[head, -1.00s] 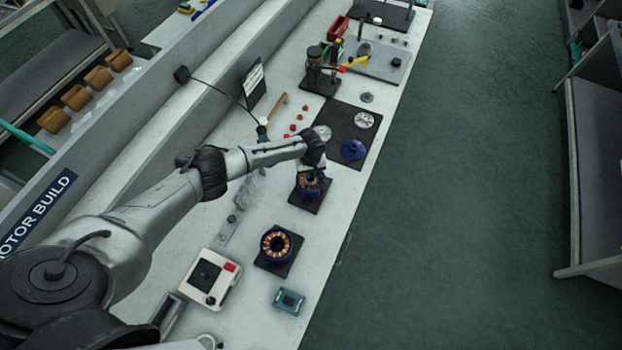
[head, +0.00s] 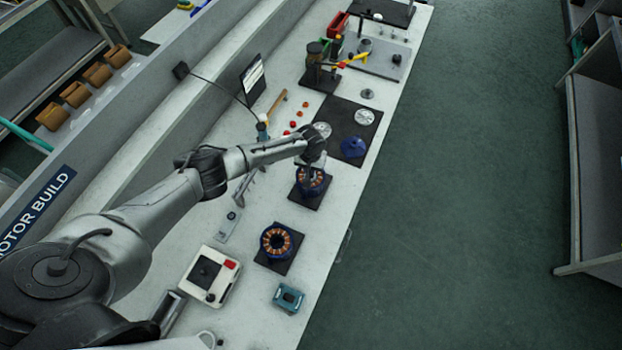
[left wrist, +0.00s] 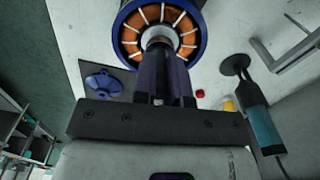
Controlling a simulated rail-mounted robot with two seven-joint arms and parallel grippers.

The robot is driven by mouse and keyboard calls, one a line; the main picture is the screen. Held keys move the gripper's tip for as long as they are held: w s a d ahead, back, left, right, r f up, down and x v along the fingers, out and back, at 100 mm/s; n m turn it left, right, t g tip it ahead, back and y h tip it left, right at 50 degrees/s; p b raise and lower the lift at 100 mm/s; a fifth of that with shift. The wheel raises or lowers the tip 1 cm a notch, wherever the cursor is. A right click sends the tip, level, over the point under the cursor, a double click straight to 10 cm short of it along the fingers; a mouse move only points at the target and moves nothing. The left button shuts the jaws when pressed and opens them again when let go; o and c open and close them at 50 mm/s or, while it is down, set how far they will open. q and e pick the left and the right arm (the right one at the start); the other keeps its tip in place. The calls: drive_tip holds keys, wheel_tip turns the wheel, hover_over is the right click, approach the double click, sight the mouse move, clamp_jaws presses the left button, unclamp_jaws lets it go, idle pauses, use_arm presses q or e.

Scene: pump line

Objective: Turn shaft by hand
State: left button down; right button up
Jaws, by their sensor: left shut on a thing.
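A blue motor housing (head: 312,182) with copper windings sits on a dark square pad (head: 306,198) near the middle of the bench. In the left wrist view its blue ring and orange windings (left wrist: 131,36) surround a grey metal shaft (left wrist: 159,38). My left gripper (head: 310,167) is directly above this motor. In the left wrist view its dark fingers (left wrist: 163,62) are shut on the shaft at the motor's centre. The fingers hide part of the shaft. My right gripper is not in view.
A second wound motor (head: 277,242) stands on another pad nearer me. A white box with a red button (head: 210,276) and a teal block (head: 289,298) are nearby. A dark mat (head: 350,118) holds silver discs and a blue part (head: 353,147). The aisle floor (head: 460,200) is clear.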

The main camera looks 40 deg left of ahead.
use_arm(q)
drive_tip(key=m+b, duration=0.1)
drive_tip(key=m, duration=0.4)
drive_tip(key=shift+m, duration=0.3)
drive_tip(key=c, duration=1.4)
unclamp_jaws()
drive_tip(key=o, duration=0.3)
drive_tip(key=shift+c, duration=0.5)
drive_tip(key=shift+r, duration=0.15)
wheel_tip(320, 180, up, 6)
drive_tip(key=p, duration=0.6)
